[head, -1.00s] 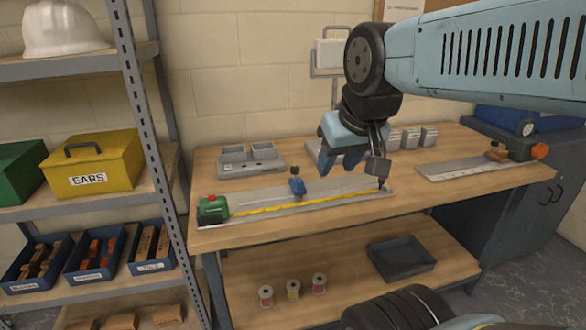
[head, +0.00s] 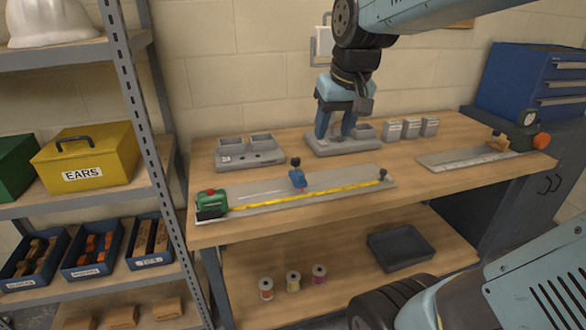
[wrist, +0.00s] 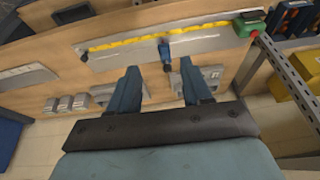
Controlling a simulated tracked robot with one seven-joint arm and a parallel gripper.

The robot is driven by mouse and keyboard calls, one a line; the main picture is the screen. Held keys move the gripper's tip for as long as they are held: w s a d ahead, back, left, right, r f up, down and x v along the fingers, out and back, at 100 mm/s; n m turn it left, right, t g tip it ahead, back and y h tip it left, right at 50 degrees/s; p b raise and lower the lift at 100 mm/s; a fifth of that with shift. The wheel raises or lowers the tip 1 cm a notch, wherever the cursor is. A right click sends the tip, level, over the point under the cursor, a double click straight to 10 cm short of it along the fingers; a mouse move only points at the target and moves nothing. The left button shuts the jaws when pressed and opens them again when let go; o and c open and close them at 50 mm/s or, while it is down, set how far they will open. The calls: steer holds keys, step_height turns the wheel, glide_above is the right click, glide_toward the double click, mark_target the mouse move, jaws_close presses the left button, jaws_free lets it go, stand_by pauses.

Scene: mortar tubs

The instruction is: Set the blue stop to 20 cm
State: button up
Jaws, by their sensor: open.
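The blue stop (head: 298,178) stands upright on the grey measuring board (head: 340,184), just left of the board's middle, with a dark knob on top. A yellow tape (head: 280,202) runs along the board from the green tape case (head: 211,203) at the left to a dark post (head: 383,175) at the right. My gripper (head: 335,136) is open and empty, above the back of the bench, behind and right of the stop. In the wrist view, the stop (wrist: 165,52) shows beyond my open gripper (wrist: 160,85), apart from the fingers. The tape's marks are too small to read.
Grey double trays (head: 250,152) stand at the back left of the bench, another grey tray (head: 365,131) by my gripper. Small grey boxes (head: 411,128) are right of it. A second board (head: 470,160) lies at the right. A shelf post (head: 150,150) rises at the left.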

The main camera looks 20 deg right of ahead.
steer(key=w+f+g, duration=0.2)
steer(key=w+f, duration=0.1)
steer(key=w, duration=0.8)
steer(key=g, duration=0.2)
glide_toward(300, 172)
step_height(300, 172, down, 9)
steer(key=shift+a+f, duration=0.1)
steer(key=shift+f, duration=0.05)
steer(key=shift+c, duration=0.4)
jaws_close()
